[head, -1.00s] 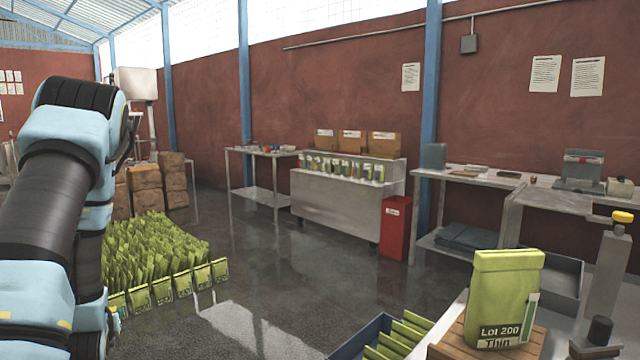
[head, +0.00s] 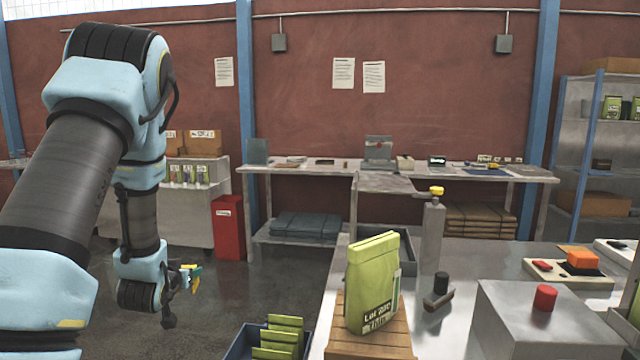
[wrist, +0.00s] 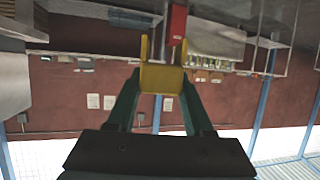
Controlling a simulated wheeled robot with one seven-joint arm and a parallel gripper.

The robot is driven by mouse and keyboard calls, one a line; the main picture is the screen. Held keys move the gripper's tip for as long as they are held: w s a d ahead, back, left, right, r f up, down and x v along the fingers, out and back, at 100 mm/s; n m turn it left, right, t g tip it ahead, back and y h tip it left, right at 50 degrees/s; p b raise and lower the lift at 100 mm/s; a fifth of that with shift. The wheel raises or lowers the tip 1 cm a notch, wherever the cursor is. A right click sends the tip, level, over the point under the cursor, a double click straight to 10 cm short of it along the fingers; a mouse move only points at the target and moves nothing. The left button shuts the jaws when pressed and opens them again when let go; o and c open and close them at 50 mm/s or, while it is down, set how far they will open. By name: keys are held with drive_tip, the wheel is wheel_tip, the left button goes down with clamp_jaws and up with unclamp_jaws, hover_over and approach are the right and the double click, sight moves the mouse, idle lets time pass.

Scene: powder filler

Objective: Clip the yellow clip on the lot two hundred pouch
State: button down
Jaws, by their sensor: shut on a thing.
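The lot 200 pouch (head: 372,285) is green with a dark label reading "Lot 200" and stands upright on a wooden slatted stand (head: 345,343) at the front of the metal table. My gripper (head: 190,276) hangs over the floor to the left of the pouch, well apart from it. In the wrist view my gripper (wrist: 160,92) is shut on the yellow clip (wrist: 162,78), whose two prongs point away from the fingers. In the head view the clip is small, and its detail is hard to make out.
A blue bin (head: 240,346) with green pouches stands left of the stand. Open floor lies under my gripper.

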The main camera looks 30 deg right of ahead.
drive_tip(key=s+d+r+m+g+h, duration=0.25)
drive_tip(key=d+r, duration=0.25)
drive_tip(key=d, duration=0.5)
wheel_tip(320, 180, up, 18)
drive_tip(key=r+m+g+h+p, duration=0.1)
drive_tip(key=m+g+h+p, duration=0.4)
drive_tip(key=m+g, duration=0.45)
hover_over(374, 240)
drive_tip(key=b, duration=0.1)
drive_tip(key=shift+d+f+t+h, duration=0.2)
drive_tip(key=shift+f+t+h, duration=0.05)
drive_tip(key=shift+f+t, duration=0.05)
drive_tip(key=shift+a, duration=0.1)
drive_tip(key=shift+a+f+b, duration=0.1)
drive_tip(key=shift+f+b, duration=2.5)
drive_tip(key=shift+f, duration=0.8)
drive_tip(key=shift+f+b, duration=0.6)
drive_tip(key=shift+f, duration=0.2)
